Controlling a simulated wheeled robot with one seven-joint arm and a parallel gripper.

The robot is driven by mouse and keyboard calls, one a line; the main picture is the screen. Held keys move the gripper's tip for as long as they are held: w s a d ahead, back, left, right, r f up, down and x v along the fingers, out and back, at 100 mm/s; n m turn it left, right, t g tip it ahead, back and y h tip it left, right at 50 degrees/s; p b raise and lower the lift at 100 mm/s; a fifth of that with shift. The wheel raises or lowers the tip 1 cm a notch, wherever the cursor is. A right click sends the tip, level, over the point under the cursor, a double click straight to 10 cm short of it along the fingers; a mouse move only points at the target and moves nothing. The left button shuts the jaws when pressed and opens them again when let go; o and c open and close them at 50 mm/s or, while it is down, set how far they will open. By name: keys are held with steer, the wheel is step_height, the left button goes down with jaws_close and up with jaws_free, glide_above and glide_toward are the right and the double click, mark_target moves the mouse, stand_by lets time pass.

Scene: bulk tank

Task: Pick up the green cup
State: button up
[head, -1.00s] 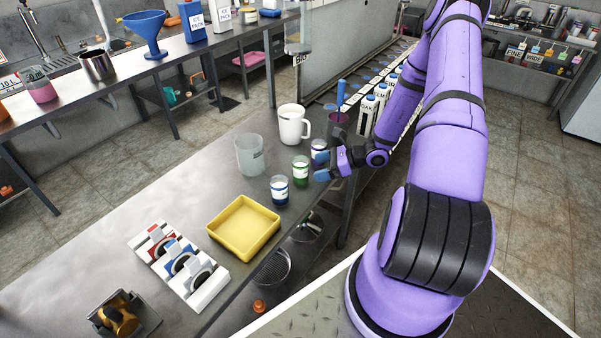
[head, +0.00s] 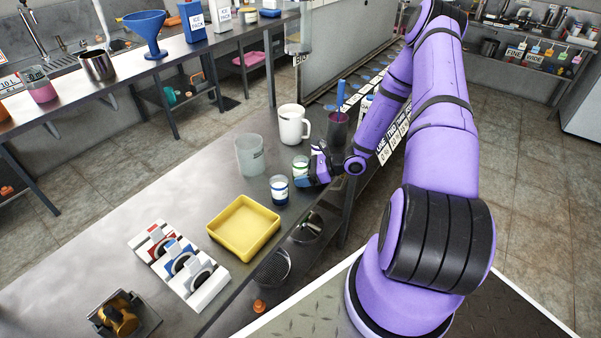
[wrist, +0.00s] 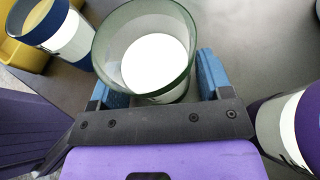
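The green cup (head: 300,162), a small clear cup with a green band and white label, stands upright near the right edge of the steel table, its lower part hidden by my gripper. In the wrist view the green cup (wrist: 145,50) shows its green-tinted rim and pale inside. My gripper (head: 308,179) is low beside it. In the wrist view the blue fingers of my gripper (wrist: 165,85) are spread, one on each side of the green cup. The cup hides part of the left finger. I see no clear grip on it.
A blue-banded cup (head: 279,189) stands close to the left, and a purple-banded cup (wrist: 295,125) close to the right in the wrist view. A clear beaker (head: 250,155), white mug (head: 292,124) and yellow tray (head: 243,228) are nearby.

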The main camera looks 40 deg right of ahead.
steer(key=c, duration=0.8)
steer(key=shift+r, duration=0.2)
